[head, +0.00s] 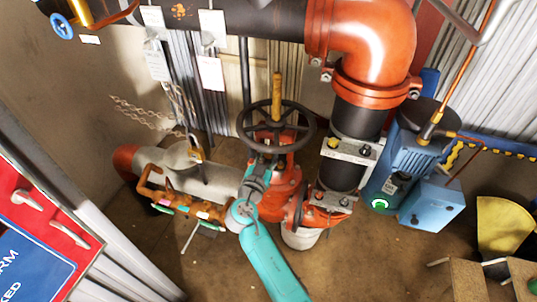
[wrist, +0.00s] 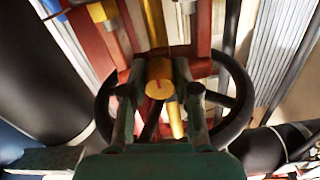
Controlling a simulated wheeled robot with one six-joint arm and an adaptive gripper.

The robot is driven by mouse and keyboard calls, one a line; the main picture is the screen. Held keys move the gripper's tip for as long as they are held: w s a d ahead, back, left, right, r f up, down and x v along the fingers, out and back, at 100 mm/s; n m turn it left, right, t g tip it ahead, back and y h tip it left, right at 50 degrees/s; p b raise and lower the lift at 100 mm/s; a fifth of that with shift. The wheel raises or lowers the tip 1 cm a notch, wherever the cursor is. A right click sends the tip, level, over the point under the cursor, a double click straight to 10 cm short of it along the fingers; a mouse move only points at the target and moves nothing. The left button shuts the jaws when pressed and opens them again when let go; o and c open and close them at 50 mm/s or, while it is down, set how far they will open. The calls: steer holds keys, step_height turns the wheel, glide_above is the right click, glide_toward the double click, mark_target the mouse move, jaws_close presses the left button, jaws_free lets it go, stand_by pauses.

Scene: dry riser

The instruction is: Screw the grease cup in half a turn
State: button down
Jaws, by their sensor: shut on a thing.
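The grease cup (wrist: 160,74) is a yellow cylinder with a red mark on its end, in the middle of the wrist view. My gripper (wrist: 159,88) has one finger on each side of the cup and is shut on it. In the head view my gripper (head: 263,165) reaches in at the red gate valve (head: 282,190), just below its black handwheel (head: 277,128). The cup cannot be made out there, behind my gripper.
The handwheel rim also surrounds my fingers in the wrist view (wrist: 236,100). A brass stem (head: 277,88) rises above it. A black pipe (head: 353,122) stands close on the right, and a blue pump (head: 405,155) beyond. Chains (head: 140,112) and tags hang at left.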

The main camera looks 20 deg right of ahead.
steer(key=shift+f, duration=0.15)
steer(key=c, duration=0.8)
jaws_free()
steer(key=shift+c, duration=0.2)
steer(key=v, duration=1.2)
